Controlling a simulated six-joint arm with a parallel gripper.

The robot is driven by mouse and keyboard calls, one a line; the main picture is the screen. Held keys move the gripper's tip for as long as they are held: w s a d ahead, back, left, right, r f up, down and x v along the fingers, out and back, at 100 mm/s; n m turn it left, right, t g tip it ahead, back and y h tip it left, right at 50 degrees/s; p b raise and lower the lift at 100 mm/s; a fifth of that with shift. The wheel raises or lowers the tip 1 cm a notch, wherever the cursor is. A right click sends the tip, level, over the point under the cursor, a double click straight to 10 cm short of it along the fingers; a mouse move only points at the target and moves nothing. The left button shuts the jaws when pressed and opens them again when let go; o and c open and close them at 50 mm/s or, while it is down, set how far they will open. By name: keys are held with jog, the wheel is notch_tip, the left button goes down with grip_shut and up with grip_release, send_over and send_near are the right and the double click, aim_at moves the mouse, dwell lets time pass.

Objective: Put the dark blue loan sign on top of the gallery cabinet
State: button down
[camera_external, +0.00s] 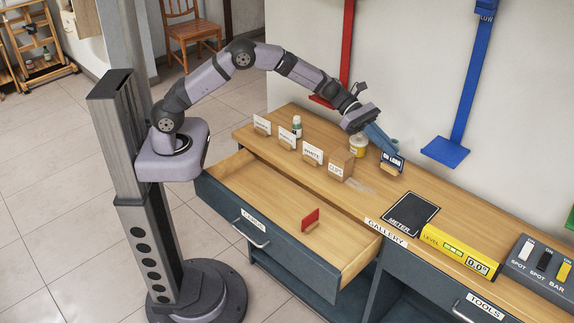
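The dark blue loan sign (394,161), with white lettering and a light wooden foot, is upright at the back of the wooden top of the gallery cabinet (408,203). My gripper (388,149) reaches down from the upper left, with its blue fingers at the sign's upper edge. The fingers overlap the sign in this view. I cannot tell whether they grip it or are only close, nor whether the foot rests fully on the top.
The cards drawer (293,242) is pulled out and holds a red sign (311,217). White label cards, a small bottle (297,126), a yellow-banded jar (358,145) and a clips box (340,164) stand left of the sign. A black meter mat (411,212) and yellow level (459,250) lie right.

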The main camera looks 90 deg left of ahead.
aim_at(388, 169)
jog(key=shift+w+r+n+y, duration=0.3)
jog(key=shift+w+r, duration=0.4)
jog(key=shift+w, duration=0.05)
jog(key=shift+f+p, duration=0.45)
jog(key=shift+f, duration=4.55)
jog(key=shift+f, duration=0.15)
jog(key=c, duration=2.4)
grip_release()
jog(key=o, duration=0.4)
